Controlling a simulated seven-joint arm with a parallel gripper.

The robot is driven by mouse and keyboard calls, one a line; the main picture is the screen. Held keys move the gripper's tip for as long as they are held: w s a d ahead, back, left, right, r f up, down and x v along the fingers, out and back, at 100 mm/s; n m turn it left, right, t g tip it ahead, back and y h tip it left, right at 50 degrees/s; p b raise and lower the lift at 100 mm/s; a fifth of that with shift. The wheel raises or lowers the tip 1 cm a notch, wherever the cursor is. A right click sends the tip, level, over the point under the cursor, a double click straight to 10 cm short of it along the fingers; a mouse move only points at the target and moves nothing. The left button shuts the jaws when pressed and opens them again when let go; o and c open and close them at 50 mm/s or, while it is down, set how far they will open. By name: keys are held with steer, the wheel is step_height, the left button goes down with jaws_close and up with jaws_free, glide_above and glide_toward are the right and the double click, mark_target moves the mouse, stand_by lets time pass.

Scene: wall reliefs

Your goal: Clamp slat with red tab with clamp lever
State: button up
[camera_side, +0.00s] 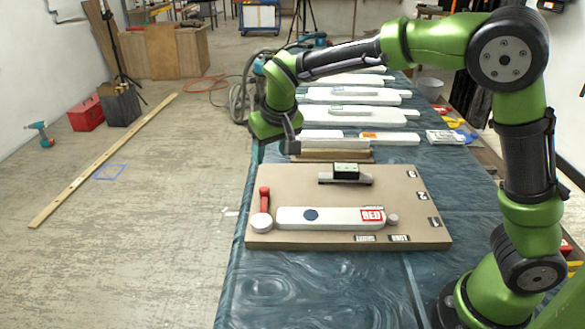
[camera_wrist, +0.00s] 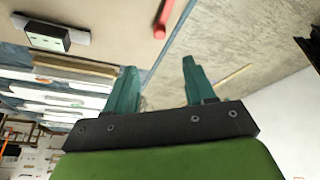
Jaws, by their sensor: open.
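A white slat (camera_side: 335,218) lies flat on a tan board, with a dark round spot near its left end and a red tab (camera_side: 372,215) lettered RED near its right end. The clamp lever (camera_side: 265,198) has a red handle pointing toward the back of the board, and its round white base (camera_side: 261,223) is at the slat's left end. Part of the red handle shows at the top of the wrist view (camera_wrist: 162,20). My gripper (camera_side: 292,147) is above and behind the board's back left. Its two teal fingers (camera_wrist: 159,66) are apart, with nothing between them.
The tan board (camera_side: 415,190) lies on a blue-green covered table. Several white slats (camera_side: 360,115) lie farther back. The board's front and right surface is mostly clear.

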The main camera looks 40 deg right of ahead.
mark_target(264, 189)
steer(key=x, duration=1.6)
steer(key=shift+w+d+f, duration=0.1)
steer(key=shift+w+d, duration=0.1)
steer(key=shift+w, duration=0.05)
jaws_close()
